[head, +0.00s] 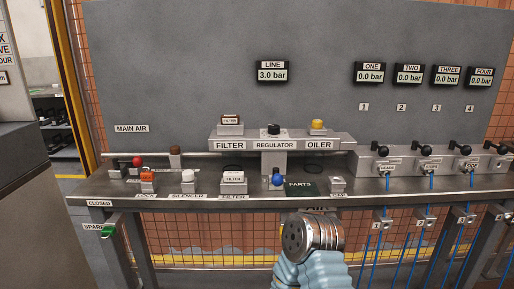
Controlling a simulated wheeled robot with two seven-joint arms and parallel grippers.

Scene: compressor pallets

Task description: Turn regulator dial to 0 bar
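The regulator dial (274,129) is a black knob on top of the grey block labelled REGULATOR (275,145), between the FILTER and OILER labels at the middle of the panel. The LINE display (272,73) above it reads 3.0 bar. The dial's pointer is too small to read. Neither of my grippers shows in the head view, and nothing touches the dial.
A silver perforated cylinder with a light-blue ribbed part (312,234) rises at bottom centre, before the bench edge. The bench (400,199) carries a blue-knobbed part (277,181), small fittings and black-handled valves (382,151). Displays ONE to FOUR read 0.0 bar.

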